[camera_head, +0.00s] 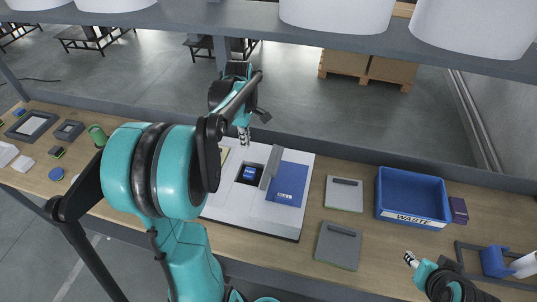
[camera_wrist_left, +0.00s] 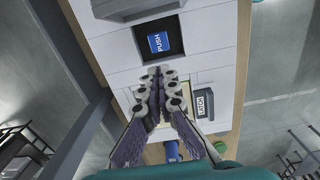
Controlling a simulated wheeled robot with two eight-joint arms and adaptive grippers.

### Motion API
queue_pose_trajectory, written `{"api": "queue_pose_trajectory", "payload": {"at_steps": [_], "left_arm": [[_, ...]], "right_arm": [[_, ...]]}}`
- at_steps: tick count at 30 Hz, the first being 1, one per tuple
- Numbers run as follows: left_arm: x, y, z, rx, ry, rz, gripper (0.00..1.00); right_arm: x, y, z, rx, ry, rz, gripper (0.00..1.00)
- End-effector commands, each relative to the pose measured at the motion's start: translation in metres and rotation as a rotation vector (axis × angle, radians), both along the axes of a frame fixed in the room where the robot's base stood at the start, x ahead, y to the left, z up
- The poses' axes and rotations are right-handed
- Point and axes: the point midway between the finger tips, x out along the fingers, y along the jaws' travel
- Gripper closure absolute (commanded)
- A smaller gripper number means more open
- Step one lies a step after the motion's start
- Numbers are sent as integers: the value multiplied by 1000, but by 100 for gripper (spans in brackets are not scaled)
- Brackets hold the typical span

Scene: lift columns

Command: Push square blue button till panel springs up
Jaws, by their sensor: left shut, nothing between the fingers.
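The square blue button (camera_head: 249,174), marked PUSH in the left wrist view (camera_wrist_left: 159,42), sits in a dark recess of a white console (camera_head: 223,199). A blue panel (camera_head: 288,183) lies on the console just right of a grey raised bar (camera_head: 271,166). My left gripper (camera_head: 243,142) is shut and empty. It is above the far part of the console, beyond the button in the head view. In the left wrist view its closed fingertips (camera_wrist_left: 159,76) appear below the button, apart from it in the picture. My right gripper (camera_head: 411,259) is low at the right, away from the console; its fingers are too small to judge.
A block marked LATCH (camera_wrist_left: 204,103) is beside the left fingers. Two grey plates (camera_head: 337,249) and a blue WASTE bin (camera_head: 413,188) lie right of the console. A shelf edge (camera_head: 250,20) crosses above. Small parts lie at the table's left.

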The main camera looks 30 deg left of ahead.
Motion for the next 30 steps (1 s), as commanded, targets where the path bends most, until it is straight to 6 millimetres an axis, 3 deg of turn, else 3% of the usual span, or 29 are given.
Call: {"api": "queue_pose_trajectory", "payload": {"at_steps": [17,30], "left_arm": [[2,6,-10,-6,12,42,100],[1,6,-97,-6,11,42,100]], "right_arm": [[0,0,1,0,0,0,60],[0,0,-15,0,0,0,60]]}}
